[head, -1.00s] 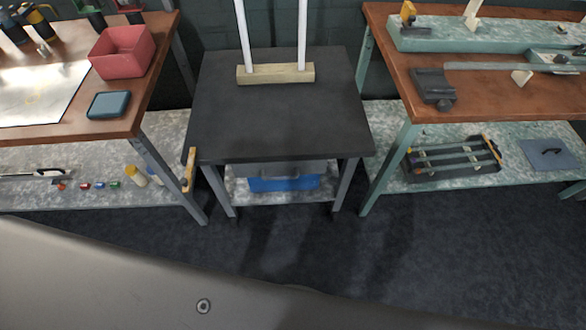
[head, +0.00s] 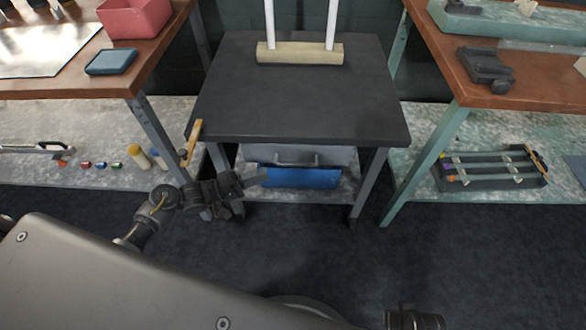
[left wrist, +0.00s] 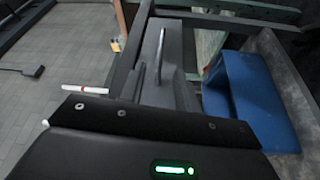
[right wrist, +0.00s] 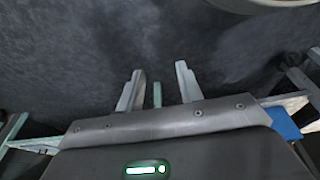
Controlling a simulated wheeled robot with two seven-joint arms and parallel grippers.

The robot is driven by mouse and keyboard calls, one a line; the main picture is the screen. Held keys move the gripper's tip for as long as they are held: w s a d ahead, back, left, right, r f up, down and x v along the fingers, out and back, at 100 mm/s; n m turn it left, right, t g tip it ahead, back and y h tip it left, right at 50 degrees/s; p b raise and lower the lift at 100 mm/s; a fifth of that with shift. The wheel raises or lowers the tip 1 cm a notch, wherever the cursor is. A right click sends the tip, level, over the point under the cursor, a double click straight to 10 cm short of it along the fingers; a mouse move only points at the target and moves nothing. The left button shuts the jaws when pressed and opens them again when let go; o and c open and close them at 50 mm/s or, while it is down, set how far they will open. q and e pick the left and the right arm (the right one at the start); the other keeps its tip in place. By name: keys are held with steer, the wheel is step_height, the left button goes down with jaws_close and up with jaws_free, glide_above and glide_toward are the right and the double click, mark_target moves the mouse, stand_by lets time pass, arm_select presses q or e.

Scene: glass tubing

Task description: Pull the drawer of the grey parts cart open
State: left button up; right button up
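The grey parts cart has a dark top (head: 300,95). Its grey drawer (head: 335,155) sits under the top, looks shut, and has a bar handle (head: 296,163) on its front. The handle also shows ahead in the left wrist view (left wrist: 160,52). My left gripper (head: 256,178) is just left of the handle and a little lower in the head view, with a gap between them. Its fingers look spread and empty. My right gripper (right wrist: 158,88) is open and empty over the dark floor. Only a part of that arm shows at the bottom of the head view.
A blue bin (head: 300,178) sits below the drawer. A wooden block (head: 300,53) with two white tubes stands on the cart. Left bench (head: 120,80) and right bench (head: 510,92) flank the cart. The floor (head: 320,240) before it is clear.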

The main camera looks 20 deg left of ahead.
mark_target(293, 164)
arm_select(q)
steer(key=x, duration=1)
steer(key=shift+w+d, duration=0.3)
jaws_close()
